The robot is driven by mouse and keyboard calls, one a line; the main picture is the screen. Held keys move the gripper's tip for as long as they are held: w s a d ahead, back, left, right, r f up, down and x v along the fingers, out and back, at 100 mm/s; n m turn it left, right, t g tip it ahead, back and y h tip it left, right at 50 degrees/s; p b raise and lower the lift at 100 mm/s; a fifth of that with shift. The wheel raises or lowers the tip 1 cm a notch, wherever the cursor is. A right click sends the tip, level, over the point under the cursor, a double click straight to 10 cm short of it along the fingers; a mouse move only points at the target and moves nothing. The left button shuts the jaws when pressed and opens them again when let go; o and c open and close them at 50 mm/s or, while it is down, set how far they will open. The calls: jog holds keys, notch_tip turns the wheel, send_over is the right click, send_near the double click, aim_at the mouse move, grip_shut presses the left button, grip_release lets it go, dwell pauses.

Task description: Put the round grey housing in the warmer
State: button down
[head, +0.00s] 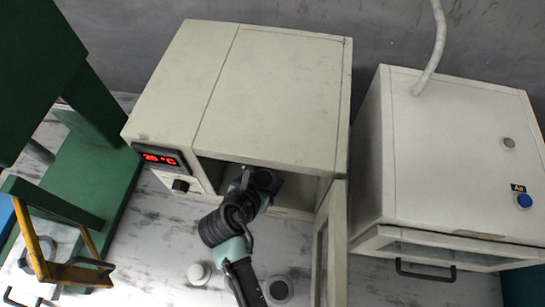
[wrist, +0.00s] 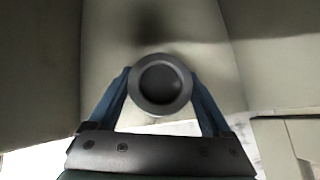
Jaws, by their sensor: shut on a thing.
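The warmer (head: 275,95) is a cream box with a red temperature display (head: 160,156) on its front left. Its door (head: 329,245) stands open, swung out on the right side. My gripper (head: 264,184) reaches into the warmer's front opening. In the wrist view it is shut on the round grey housing (wrist: 160,108), a dark grey ring-shaped part with a dark hollow centre, held between blue fingers. Pale interior walls surround it in the wrist view. The housing is hard to make out in the head view, and whether it touches the warmer floor cannot be told.
A white round part (head: 199,273) and a grey round part (head: 279,290) lie on the worn tabletop before the warmer. A second cream cabinet (head: 455,150) with a handled front stands right. A green press frame (head: 95,190) with a yellow-edged guard stands left.

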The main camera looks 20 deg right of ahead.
jog(key=w+d, duration=0.3)
jog(key=d, duration=0.1)
jog(key=shift+w+r+p, duration=0.15)
jog(key=shift+w+p, duration=0.15)
jog(key=shift+w, duration=0.1)
jog(key=shift+w+f, duration=0.1)
jog(key=shift+f, duration=0.3)
grip_release()
jog(key=shift+f, duration=0.15)
jog(key=shift+a, duration=0.1)
jog(key=shift+s+a+r, duration=0.15)
jog(key=shift+s+r, duration=0.1)
jog(key=shift+r, duration=0.1)
jog(key=s+a+b, duration=0.1)
jog(key=s+a, duration=0.7)
jog(key=shift+s+a+r+b, duration=0.15)
jog(key=shift+s+a+b, duration=0.2)
jog(key=shift+s+b, duration=0.05)
